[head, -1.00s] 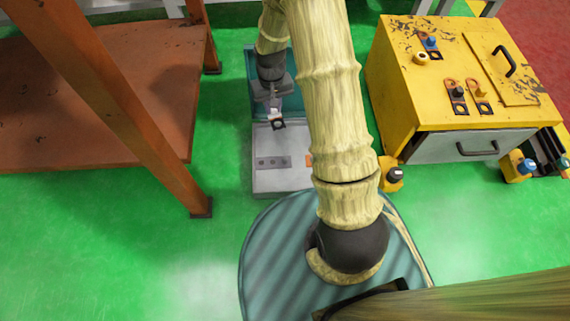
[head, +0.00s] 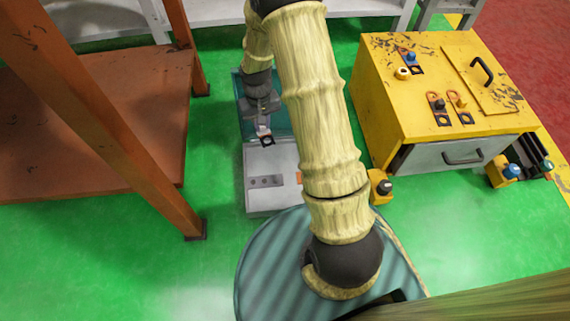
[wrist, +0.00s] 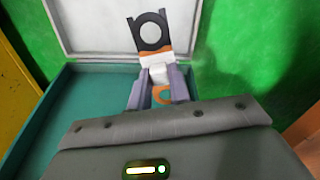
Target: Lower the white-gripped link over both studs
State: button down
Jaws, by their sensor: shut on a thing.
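My gripper (head: 264,126) is shut on the white grip of a link (head: 267,140). In the wrist view, the white grip (wrist: 158,72) sits between the grey fingers (wrist: 160,88). A black ring end (wrist: 150,31) with an orange band points away from the gripper; an orange ring end shows between the fingers. The link hangs above the teal tray and grey plate. On top of the yellow cabinet (head: 390,118) are a blue-topped post (head: 410,57) and two orange links with black ends (head: 438,106) (head: 460,104). I cannot make out which of these are the studs.
The teal tray (wrist: 50,110) and grey plate (head: 270,195) lie below the gripper. The cabinet's drawer (head: 440,157) is partly open. Small yellow blocks with knobs (head: 381,188) stand near the cabinet. An orange frame table (head: 100,150) is at left. Green floor lies between.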

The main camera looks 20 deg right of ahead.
notch_tip(320, 180, up, 31)
jog(key=p, duration=2.9)
jog(key=shift+f, duration=0.15)
jog(key=shift+f, duration=0.15)
